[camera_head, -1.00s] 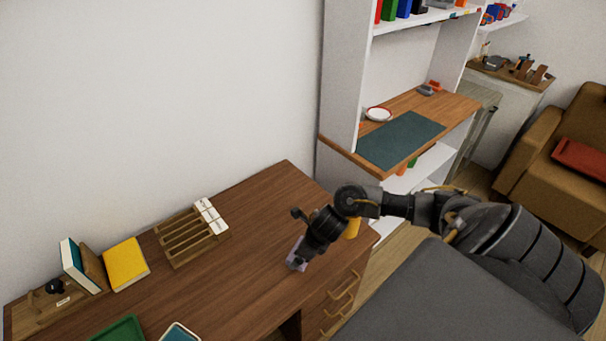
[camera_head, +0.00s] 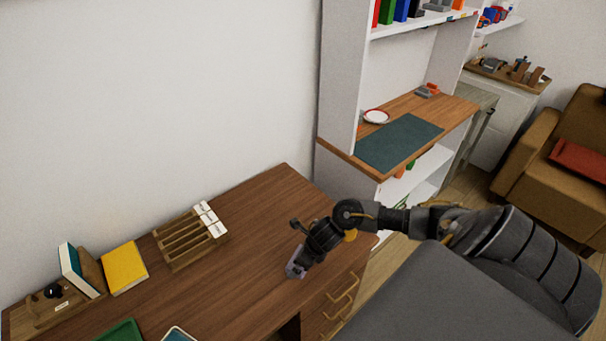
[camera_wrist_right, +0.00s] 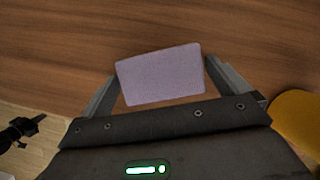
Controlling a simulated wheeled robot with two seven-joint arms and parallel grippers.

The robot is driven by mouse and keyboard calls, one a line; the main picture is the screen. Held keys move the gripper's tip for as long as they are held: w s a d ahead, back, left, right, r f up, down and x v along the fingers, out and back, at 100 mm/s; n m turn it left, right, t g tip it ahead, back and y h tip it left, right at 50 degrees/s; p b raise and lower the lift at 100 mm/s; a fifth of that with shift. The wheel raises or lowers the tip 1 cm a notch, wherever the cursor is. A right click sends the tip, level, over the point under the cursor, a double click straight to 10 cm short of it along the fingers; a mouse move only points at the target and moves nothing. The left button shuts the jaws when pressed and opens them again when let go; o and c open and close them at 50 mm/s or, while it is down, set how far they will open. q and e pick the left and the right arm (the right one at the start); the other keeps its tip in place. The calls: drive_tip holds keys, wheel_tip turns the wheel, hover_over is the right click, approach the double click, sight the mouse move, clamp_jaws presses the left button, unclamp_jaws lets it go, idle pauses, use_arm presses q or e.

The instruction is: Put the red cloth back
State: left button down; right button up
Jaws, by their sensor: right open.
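No red cloth can be made out for certain. A flat red thing (camera_head: 580,160) lies on the brown armchair at the right edge of the head view; whether it is cloth or a cushion I cannot tell. My right gripper (camera_head: 297,266) points down over the front right of the wooden desk (camera_head: 245,270). In the right wrist view, its open fingers stand on either side of a small lilac block (camera_wrist_right: 162,78). Whether they touch it is unclear. My left gripper is not in view.
On the desk are a slotted wooden rack (camera_head: 188,238), a yellow book (camera_head: 125,268) and a green tray (camera_head: 122,331). A shelf unit with a dark green mat (camera_head: 398,142) stands behind. A yellow-orange object (camera_wrist_right: 297,118) is near my right gripper. The middle desktop is clear.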

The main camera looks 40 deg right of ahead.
drive_tip(key=p+v, duration=0.1)
drive_tip(key=v, duration=1.1)
drive_tip(key=shift+w+r, duration=0.1)
drive_tip(key=shift+r, duration=0.05)
